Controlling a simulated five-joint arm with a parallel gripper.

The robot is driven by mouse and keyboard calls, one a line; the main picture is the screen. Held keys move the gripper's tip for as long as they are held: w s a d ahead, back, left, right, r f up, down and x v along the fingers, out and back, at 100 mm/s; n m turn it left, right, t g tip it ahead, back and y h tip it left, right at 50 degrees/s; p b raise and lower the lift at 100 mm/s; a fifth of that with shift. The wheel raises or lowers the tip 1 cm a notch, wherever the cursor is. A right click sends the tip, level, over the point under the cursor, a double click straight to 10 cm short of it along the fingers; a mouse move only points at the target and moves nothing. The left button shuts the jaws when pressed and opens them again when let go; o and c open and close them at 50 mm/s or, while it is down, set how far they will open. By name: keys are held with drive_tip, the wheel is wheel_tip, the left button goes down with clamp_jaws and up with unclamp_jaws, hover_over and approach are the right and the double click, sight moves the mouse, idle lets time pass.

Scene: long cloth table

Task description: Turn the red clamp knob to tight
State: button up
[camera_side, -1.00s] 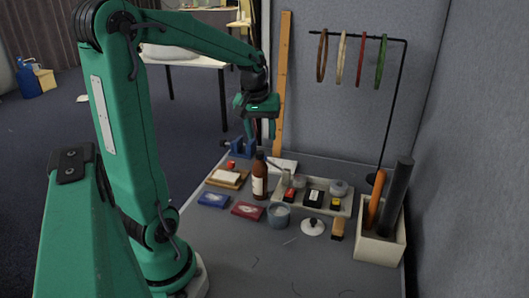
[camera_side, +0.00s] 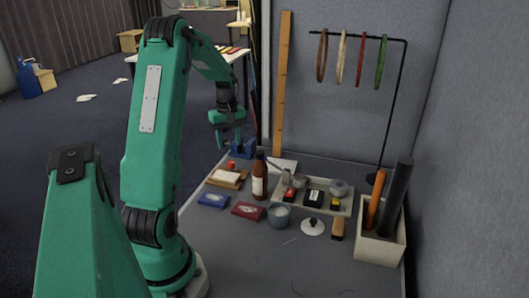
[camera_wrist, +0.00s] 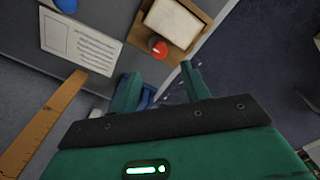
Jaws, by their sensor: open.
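A small red knob (camera_side: 231,164) shows behind the wooden tray at the table's left edge; in the wrist view it is a round red cap (camera_wrist: 158,48) beside that tray. A blue clamp body (camera_side: 245,149) stands at the table edge just behind it; part of its blue (camera_wrist: 148,97) shows between my fingers in the wrist view. My gripper (camera_side: 227,143) hangs above the clamp, pointing down, open and empty. In the wrist view the fingertips (camera_wrist: 160,70) are apart, with the red knob just beyond them. I cannot tell the knob's turn position.
The wooden tray (camera_side: 240,183) with a white block is close to the knob. A brown bottle (camera_side: 259,181) stands upright to its right. A wooden ruler (camera_side: 282,85) leans on the partition. Blue (camera_side: 213,200) and red (camera_side: 248,211) boxes lie nearer the front.

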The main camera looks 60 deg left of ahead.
sight(231, 162)
drive_tip(key=shift+f, duration=3.9)
drive_tip(key=c, duration=1)
